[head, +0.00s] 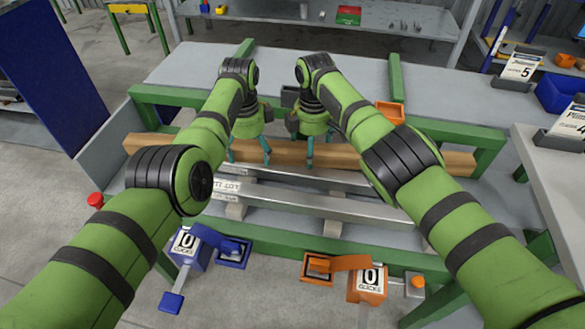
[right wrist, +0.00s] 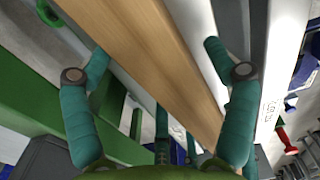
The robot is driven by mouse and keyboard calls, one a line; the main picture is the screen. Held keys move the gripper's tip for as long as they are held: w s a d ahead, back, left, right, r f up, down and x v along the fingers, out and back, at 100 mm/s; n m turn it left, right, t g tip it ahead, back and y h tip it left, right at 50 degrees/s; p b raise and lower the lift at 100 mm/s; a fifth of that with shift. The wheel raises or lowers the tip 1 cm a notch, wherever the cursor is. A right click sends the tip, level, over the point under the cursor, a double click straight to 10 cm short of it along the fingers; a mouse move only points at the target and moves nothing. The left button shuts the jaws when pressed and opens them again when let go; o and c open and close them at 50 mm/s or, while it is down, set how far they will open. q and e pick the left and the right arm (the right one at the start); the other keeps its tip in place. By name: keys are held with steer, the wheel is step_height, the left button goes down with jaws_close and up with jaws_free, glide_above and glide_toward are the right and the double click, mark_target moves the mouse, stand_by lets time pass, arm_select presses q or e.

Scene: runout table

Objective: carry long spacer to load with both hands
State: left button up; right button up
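A long wooden beam (head: 345,156), which looks like the long spacer, lies across the runout table behind pale metal bars (head: 300,200). My left gripper (head: 249,158) is over the beam left of its middle, with its fingers spread apart; I cannot tell whether they touch it. My right gripper (head: 309,150) is over the beam near its middle. In the right wrist view the wooden beam (right wrist: 150,50) runs between the two spread fingers of my right gripper (right wrist: 157,55), with a gap showing on the right side.
Green posts (head: 396,78) rise behind the beam. An orange bin (head: 390,112) sits behind the right arm. A side table (head: 550,170) is at the right.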

arm_select(q)
steer(key=shift+r, duration=0.2)
step_height(320, 180, up, 12)
steer(key=shift+f, duration=0.2)
arm_select(e)
step_height(320, 180, up, 12)
stand_by(0.5)
stand_by(0.4)
